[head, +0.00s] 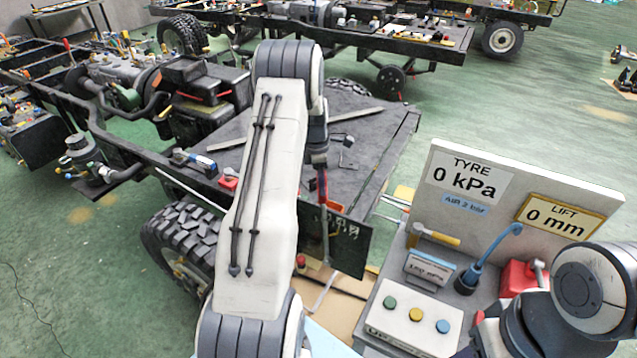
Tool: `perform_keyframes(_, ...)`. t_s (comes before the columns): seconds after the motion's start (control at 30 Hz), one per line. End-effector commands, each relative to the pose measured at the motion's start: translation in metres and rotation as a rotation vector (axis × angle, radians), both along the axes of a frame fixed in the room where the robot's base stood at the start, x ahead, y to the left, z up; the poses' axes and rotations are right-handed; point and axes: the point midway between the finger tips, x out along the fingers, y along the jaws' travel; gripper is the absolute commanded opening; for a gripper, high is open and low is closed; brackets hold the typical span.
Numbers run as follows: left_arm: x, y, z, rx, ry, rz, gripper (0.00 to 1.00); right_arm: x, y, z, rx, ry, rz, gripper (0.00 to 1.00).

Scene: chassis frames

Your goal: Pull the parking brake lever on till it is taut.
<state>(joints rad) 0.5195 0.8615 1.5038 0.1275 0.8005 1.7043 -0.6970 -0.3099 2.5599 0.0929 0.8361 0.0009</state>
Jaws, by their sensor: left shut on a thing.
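My left arm rises across the middle of the head view and bends down over the flat dark deck of the near chassis. My left gripper (318,162), small and dark, points down at the end of that arm. It is shut on the parking brake lever (323,188), a thin upright bar with red on it, near the deck's front edge. The jaws hide the top of the lever, and its exact tilt is hard to tell. My right arm shows at the lower right, but its gripper is not in view.
A grey bench (391,270) stands at the right with a button box (415,318), a blue-handled tool (485,262) and a red item (520,278). A board (500,185) behind reads TYRE 0 kPa and LIFT 0 mm. A tyre (183,243) sits below the chassis. Green floor is open at the upper right.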

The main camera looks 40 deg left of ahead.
Motion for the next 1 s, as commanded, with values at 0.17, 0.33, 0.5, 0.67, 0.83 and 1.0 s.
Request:
perform_keyframes(0.17, 0.002, -0.001, 0.002, -0.001, -0.005, 0.002, 0.67, 0.0, 0.0, 0.0, 0.0, 0.0, 0.0, 0.5)
perform_keyframes(0.33, 0.001, -0.001, 0.001, -0.001, -0.003, 0.002, 0.67, 0.0, 0.0, 0.0, 0.0, 0.0, 0.0, 0.5)
perform_keyframes(0.5, 0.001, -0.001, 0.002, 0.0, -0.003, 0.002, 0.67, 0.0, 0.0, -0.001, 0.0, 0.0, 0.0, 0.5)
perform_keyframes(0.67, 0.002, 0.002, 0.017, 0.002, -0.008, 0.003, 0.67, 0.0, 0.0, -0.008, 0.0, 0.0, -0.001, 0.5)
perform_keyframes(0.83, 0.001, 0.005, 0.051, 0.003, -0.009, 0.003, 0.67, 0.0, 0.0, -0.019, 0.0, 0.0, -0.002, 0.5)
perform_keyframes(1.0, -0.001, 0.008, 0.082, 0.002, -0.008, 0.003, 0.67, 0.0, 0.0, -0.027, 0.0, 0.0, -0.002, 0.5)
